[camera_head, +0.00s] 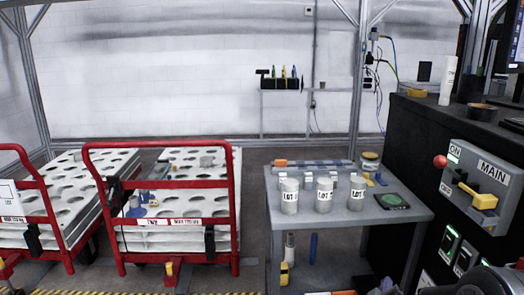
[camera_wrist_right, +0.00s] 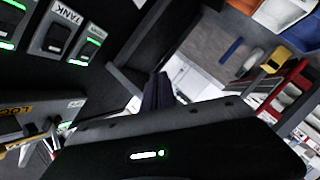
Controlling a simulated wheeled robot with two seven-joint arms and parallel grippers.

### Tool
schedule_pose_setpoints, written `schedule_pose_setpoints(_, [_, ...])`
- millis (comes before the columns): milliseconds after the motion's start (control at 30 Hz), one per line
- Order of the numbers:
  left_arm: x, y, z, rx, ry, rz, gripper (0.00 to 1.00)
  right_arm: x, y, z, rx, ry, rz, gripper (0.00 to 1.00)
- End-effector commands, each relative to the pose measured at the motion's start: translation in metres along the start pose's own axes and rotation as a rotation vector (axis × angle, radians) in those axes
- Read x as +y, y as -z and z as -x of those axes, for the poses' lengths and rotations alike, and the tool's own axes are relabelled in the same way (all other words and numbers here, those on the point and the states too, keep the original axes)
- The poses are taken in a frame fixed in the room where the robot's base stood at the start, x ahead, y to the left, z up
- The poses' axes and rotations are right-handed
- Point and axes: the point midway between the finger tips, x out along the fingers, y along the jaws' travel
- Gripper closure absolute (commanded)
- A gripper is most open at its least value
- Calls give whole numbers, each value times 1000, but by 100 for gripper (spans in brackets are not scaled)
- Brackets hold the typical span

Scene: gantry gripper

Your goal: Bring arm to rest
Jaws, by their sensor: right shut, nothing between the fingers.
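My right gripper (camera_wrist_right: 157,92) shows in the right wrist view as dark fingers beyond the wide black wrist housing with a small green light. The fingers are together with nothing between them. In the head view, a dark rounded part of my right arm (camera_head: 485,281) shows at the bottom right corner, below the control panel. My left gripper and left arm are not in either view.
A black cabinet (camera_head: 437,130) with a MAIN switch panel (camera_head: 478,185) stands close on the right. A grey table (camera_head: 345,222) holds three white LOT canisters. Two red-framed carts (camera_head: 231,205) stand left. Floor shows between carts and table.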

Motion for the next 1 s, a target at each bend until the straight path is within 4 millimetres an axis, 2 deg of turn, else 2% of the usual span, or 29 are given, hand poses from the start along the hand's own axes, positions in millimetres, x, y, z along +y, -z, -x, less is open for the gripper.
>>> schedule_pose_setpoints(33, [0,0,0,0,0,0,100,-42,-3,7,-7,118,-99,100])
schedule_pose_setpoints(100, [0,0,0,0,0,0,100,-98,-10,24,-50,284,-247,100])
schedule_pose_setpoints(167, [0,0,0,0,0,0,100,-143,-20,42,-112,414,-352,100])
schedule_pose_setpoints(200, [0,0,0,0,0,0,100,-173,-29,58,-167,496,-414,100])
schedule_pose_setpoints(267, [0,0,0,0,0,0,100,-213,-44,84,-261,609,-497,100])
schedule_pose_setpoints(300, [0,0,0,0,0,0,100,-238,-55,104,-332,678,-541,100])
schedule_pose_setpoints(433, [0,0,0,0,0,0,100,-300,-89,172,-565,855,-640,100])
schedule_pose_setpoints(500, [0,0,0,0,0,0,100,-323,-104,206,-676,925,-665,100])
schedule_pose_setpoints(600, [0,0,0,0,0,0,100,-346,-122,250,-803,1006,-673,100])
schedule_pose_setpoints(833, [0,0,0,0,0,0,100,-383,-156,339,-1005,1166,-658,100])
schedule_pose_setpoints(867, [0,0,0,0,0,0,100,-382,-165,339,-1034,1150,-680,100])
schedule_pose_setpoints(900, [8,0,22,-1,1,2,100,-363,-146,341,-1012,1154,-671,100])
schedule_pose_setpoints(1000, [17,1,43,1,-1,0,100,-345,-132,345,-1010,1153,-669,100])
